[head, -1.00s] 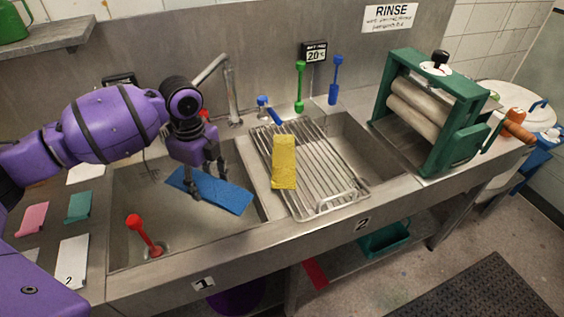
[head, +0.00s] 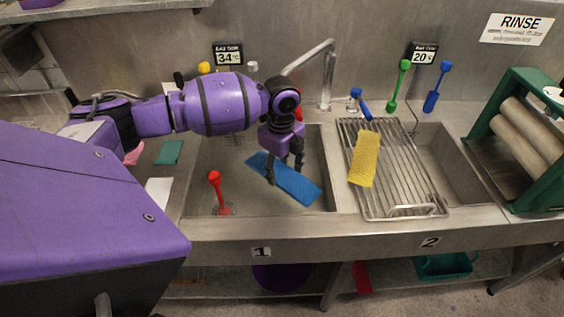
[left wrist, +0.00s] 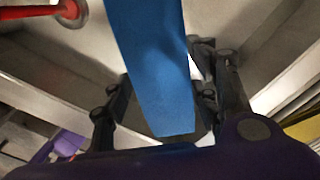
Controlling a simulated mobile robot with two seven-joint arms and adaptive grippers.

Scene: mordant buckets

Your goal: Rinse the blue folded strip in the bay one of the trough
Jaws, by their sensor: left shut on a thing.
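The blue folded strip (head: 296,184) is inside bay one (head: 205,165) of the trough, the left basin marked 1. My left gripper (head: 284,172) reaches down over it and is shut on it near its middle in the head view. In the left wrist view the strip (left wrist: 155,70) runs between the two dark fingers. The strip lies slanted, low in the basin; I cannot tell whether it touches the floor or water. My right gripper is not in view.
A red plug handle (head: 217,190) stands in bay one. The tap (head: 322,75) rises behind. A wire rack (head: 405,190) with a yellow strip (head: 364,160) covers part of bay two, at the right. A green roller wringer (head: 520,140) stands farther right.

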